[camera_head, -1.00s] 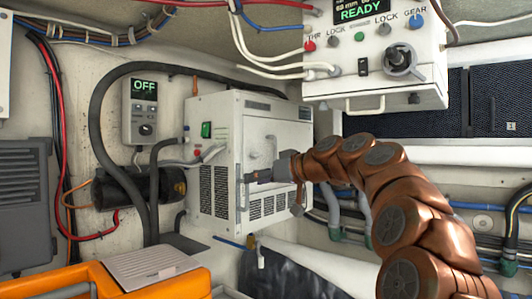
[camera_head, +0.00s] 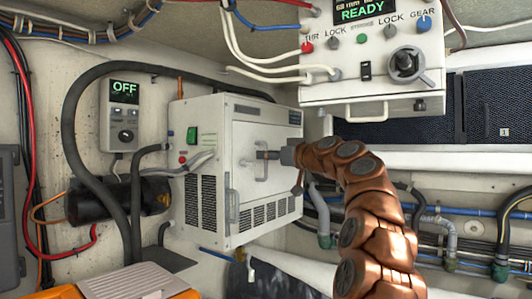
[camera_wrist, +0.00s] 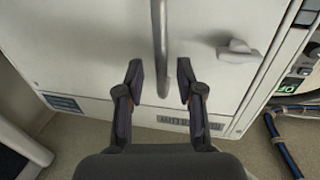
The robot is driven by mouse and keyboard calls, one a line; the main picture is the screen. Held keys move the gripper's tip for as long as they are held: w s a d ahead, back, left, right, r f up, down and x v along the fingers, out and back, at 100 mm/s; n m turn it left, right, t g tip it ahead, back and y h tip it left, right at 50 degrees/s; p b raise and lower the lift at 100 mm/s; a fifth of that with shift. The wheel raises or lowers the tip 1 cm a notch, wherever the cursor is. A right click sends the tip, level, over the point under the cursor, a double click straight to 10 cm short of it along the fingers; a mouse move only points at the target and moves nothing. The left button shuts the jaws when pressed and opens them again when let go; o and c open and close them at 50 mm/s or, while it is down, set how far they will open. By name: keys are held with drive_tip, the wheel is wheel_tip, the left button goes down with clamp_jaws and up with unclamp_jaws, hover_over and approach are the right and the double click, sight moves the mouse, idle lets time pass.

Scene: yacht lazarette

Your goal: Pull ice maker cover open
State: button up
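The ice maker (camera_head: 215,140) is a white box on the wall left of my arm, with louvred vents. Its front cover (camera_head: 272,190) looks shut. A grey bar handle (camera_head: 267,172) stands on the cover and also shows in the wrist view (camera_wrist: 159,40). My gripper (camera_head: 268,155) is in front of the cover, at the bar's upper end. In the wrist view my gripper (camera_wrist: 160,80) is open, one finger on each side of the bar's end, with gaps. A pale knob (camera_wrist: 239,51) sits beside the bar.
A control box (camera_head: 370,60) hangs above my arm. A black cylinder (camera_head: 100,200) and thick hoses lie left of the ice maker. Pipes (camera_head: 450,240) run along the right wall. An orange case (camera_head: 140,285) is below.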

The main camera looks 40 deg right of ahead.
drive_tip(key=shift+w+a, duration=0.15)
drive_tip(key=shift+w, duration=0.5)
drive_tip(key=shift+c, duration=0.3)
clamp_jaws()
